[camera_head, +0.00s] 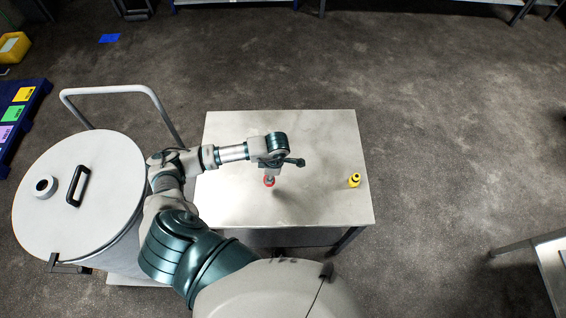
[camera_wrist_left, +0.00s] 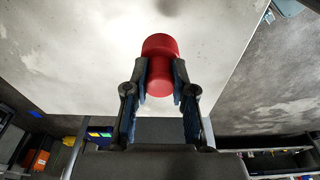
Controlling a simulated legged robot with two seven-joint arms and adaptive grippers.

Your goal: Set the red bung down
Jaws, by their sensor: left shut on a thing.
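The red bung (camera_wrist_left: 159,52) is between the fingertips of my left gripper (camera_wrist_left: 160,78) in the left wrist view. The gripper is shut on it. In the head view, the red bung (camera_head: 269,182) shows small below my left gripper (camera_head: 270,174), over the middle of the metal table (camera_head: 320,205). A dark shadow lies on the tabletop just below the bung, and the bung looks held above the surface. My right gripper is in neither view.
A yellow bung-like object (camera_head: 354,180) stands near the table's right edge. A large lidded drum (camera_head: 110,190) with a black handle (camera_head: 78,186) and a round opening (camera_head: 45,187) stands left of the table. Much of the tabletop is clear.

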